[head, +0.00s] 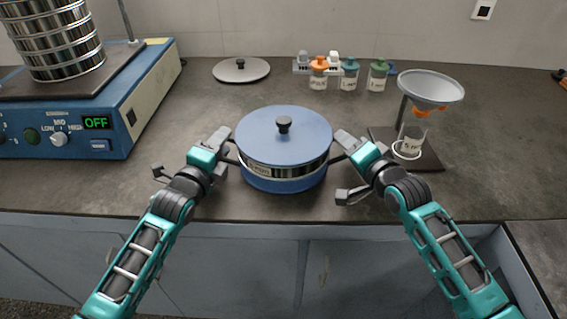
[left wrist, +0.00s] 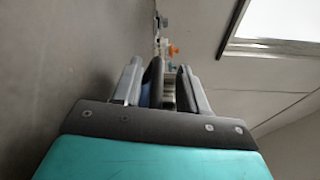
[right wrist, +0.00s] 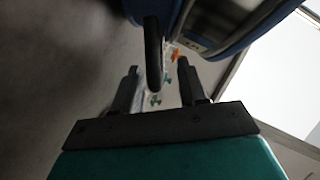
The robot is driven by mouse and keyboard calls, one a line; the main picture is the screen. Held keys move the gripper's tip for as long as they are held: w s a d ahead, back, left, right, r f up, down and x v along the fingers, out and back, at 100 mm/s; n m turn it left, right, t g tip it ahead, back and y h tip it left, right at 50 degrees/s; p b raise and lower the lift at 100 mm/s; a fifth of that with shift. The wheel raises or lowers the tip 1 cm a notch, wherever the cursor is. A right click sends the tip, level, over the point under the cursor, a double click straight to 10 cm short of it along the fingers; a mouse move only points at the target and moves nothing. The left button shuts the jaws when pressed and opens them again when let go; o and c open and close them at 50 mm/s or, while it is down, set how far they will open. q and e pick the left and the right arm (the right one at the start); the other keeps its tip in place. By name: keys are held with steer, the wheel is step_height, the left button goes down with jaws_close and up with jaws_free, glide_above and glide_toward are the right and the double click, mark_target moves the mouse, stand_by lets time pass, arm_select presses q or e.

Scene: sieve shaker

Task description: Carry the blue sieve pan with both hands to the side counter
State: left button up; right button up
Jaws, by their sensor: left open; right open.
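The blue sieve pan (head: 284,172) stands upright on the dark counter, with a blue lid, a black knob and a shiny steel band with a label. Dark loop handles stick out on its left and right. My left gripper (head: 228,154) is at the left handle; in the left wrist view (left wrist: 160,85) its open jaws have the dark handle between them. My right gripper (head: 341,158) is at the right handle. In the right wrist view the pan (right wrist: 225,22) is close, and the handle (right wrist: 153,55) reaches between the open jaws (right wrist: 158,80).
A blue shaker (head: 125,110) reading OFF, with a sieve stack (head: 58,40), stands left. A loose lid (head: 241,69) and several small jars (head: 349,74) are behind the pan. A funnel stand (head: 430,90) is right. A separate counter surface (head: 545,245) shows at lower right.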

arm_select(q)
steer(key=shift+s, duration=0.15)
steer(key=v, duration=1.1)
steer(key=shift+s+a, duration=0.1)
steer(key=shift+s, duration=0.2)
steer(key=shift+r, duration=0.1)
arm_select(e)
steer(key=v, duration=1.2)
